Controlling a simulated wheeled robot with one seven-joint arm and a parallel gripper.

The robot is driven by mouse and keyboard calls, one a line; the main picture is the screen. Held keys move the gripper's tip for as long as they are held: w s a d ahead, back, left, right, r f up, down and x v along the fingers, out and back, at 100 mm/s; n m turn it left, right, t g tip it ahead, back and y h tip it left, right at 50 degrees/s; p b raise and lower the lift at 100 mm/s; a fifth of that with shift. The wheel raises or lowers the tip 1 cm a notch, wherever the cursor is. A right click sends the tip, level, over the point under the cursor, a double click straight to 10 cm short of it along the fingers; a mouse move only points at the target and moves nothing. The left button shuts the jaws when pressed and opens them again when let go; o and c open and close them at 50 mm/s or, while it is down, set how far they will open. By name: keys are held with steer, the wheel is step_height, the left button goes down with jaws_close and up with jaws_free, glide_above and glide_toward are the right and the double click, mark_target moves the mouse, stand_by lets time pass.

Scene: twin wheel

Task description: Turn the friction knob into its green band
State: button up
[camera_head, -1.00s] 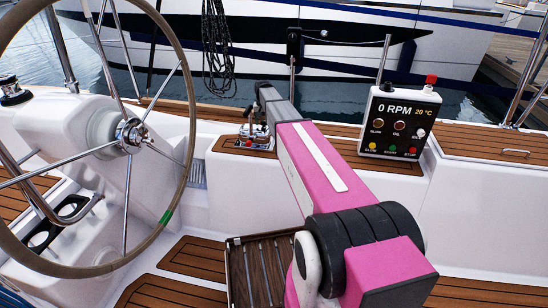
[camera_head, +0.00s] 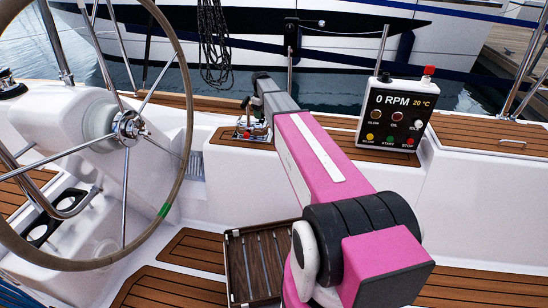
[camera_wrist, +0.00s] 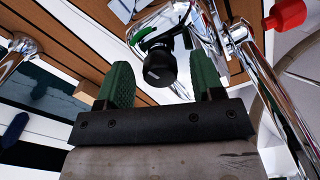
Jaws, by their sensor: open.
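The friction knob (camera_wrist: 159,66), small, dark and round, shows in the wrist view on a chrome fitting (camera_wrist: 165,22). My gripper (camera_wrist: 163,76) is open, with one green-padded finger on each side of the knob. A gap shows between the knob and each finger; I cannot tell how deep the knob sits between them. A dark green patch shows on the chrome by the knob; I cannot tell whether it is the green band. In the head view the chrome control unit (camera_head: 254,134) stands on the cockpit side, and my arm hides part of it.
A chrome lever with a red knob (camera_wrist: 286,15) stands close to my right finger in the wrist view. The steering wheel (camera_head: 183,150) is left of my arm. An RPM panel (camera_head: 396,114) stands right. A slatted wooden box (camera_head: 236,283) sits low beside my arm.

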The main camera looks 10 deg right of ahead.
steer(key=n, duration=0.6)
steer(key=shift+n, duration=0.3)
steer(key=n, duration=0.5)
steer(key=shift+r+n, duration=0.25)
steer(key=shift+n, duration=0.05)
step_height(320, 180, up, 10)
steer(key=s+f+m, duration=0.5)
steer(key=s, duration=0.5)
steer(key=s+f+m, duration=0.5)
steer(key=s+m, duration=0.1)
steer(key=s, duration=0.4)
steer(key=s+f+m, duration=0.4)
steer(key=s+m, duration=0.1)
steer(key=s, duration=0.5)
steer(key=shift+s+f+m, duration=0.3)
steer(key=shift+f+m, duration=0.1)
